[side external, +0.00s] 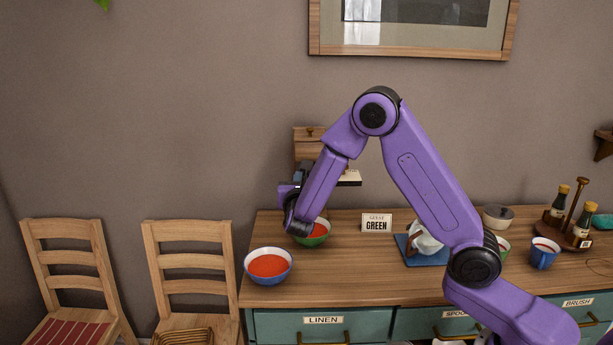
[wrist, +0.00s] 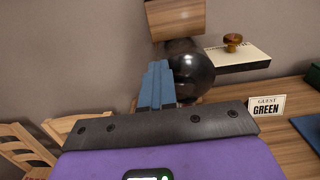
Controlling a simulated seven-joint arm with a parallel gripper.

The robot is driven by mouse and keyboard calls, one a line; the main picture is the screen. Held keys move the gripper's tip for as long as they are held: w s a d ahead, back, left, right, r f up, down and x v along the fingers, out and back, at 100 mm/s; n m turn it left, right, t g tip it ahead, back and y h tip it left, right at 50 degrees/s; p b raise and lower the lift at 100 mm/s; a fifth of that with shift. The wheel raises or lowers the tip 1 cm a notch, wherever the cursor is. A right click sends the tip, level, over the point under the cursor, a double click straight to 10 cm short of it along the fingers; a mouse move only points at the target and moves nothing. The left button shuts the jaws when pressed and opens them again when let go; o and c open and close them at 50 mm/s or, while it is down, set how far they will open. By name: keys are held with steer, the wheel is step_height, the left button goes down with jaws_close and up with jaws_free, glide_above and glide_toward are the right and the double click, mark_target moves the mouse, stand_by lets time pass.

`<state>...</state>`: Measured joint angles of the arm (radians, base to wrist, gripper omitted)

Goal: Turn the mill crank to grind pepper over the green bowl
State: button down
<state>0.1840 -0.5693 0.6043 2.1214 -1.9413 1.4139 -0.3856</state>
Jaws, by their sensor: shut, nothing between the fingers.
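The mill's wooden body (side external: 308,148) stands at the back of the sideboard, partly hidden by my arm. In the wrist view I see its wooden block (wrist: 175,18) above a dark, shiny round part (wrist: 192,72). A flat pale arm with a dark edge (wrist: 236,60), seemingly the crank, sticks out to the right with a brown knob (wrist: 232,40) on top. My gripper (wrist: 158,68) is shut and empty, its fingertips just left of the round part; contact is unclear. The green bowl (side external: 322,238), with red contents, is partly hidden behind my gripper.
A blue bowl of red contents (side external: 268,267) is at the front left. A "GUEST GREEN" card (side external: 376,223) stands right of the green bowl. A white jug on a blue mat (side external: 424,255), a blue mug (side external: 544,254) and bottles on a wooden stand (side external: 570,236) are farther right.

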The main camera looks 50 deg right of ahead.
steer(key=shift+w+a+f, duration=0.4)
steer(key=shift+f, duration=0.2)
steer(key=shift+w+a+f, duration=0.35)
steer(key=shift+f, duration=0.2)
steer(key=shift+s+d+f, duration=0.8)
steer(key=shift+d+f, duration=0.05)
steer(key=shift+f, duration=0.2)
steer(key=shift+s+d+f, duration=0.8)
steer(key=shift+f, duration=0.2)
steer(key=shift+s+d+f, duration=0.8)
steer(key=shift+d+f, duration=0.05)
steer(key=shift+f, duration=0.2)
step_height(320, 180, up, 9)
steer(key=s+d, duration=0.1)
steer(key=shift+s, duration=0.1)
